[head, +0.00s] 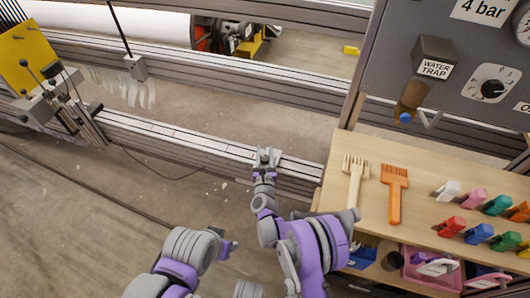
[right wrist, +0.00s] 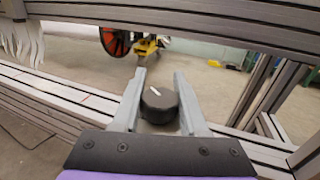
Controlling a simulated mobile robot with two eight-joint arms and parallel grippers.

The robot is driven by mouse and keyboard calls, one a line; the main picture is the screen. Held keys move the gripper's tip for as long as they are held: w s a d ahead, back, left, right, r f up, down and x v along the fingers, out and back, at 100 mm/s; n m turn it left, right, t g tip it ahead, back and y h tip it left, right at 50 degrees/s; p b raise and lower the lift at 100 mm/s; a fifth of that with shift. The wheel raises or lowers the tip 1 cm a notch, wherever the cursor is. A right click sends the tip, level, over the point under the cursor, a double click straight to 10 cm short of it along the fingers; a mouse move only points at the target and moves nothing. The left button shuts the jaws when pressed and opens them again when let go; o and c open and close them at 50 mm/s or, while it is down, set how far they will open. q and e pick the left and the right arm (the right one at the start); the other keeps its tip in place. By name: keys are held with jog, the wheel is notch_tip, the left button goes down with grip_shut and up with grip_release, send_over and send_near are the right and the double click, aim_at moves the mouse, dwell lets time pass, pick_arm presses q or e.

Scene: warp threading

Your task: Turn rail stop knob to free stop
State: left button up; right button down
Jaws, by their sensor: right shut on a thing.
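The rail stop knob (right wrist: 160,103) is a dark round knob with a white pointer line in the right wrist view. In the head view the right gripper (head: 267,157) is at the rail and hides most of the stop. My left arm shows at the bottom of the head view, but its fingers cannot be made out.
At the right, a wooden shelf (head: 420,215) holds a pale brush (head: 355,180), an orange brush (head: 395,190) and several coloured clips. A grey panel (head: 470,60) with a dial stands above it. A yellow plate assembly (head: 25,65) sits on the rail at left.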

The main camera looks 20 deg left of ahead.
jog(key=shift+c, duration=2.2)
grip_release()
jog(key=p+v, duration=0.1)
jog(key=v, duration=1)
jog(key=shift+w, duration=0.15)
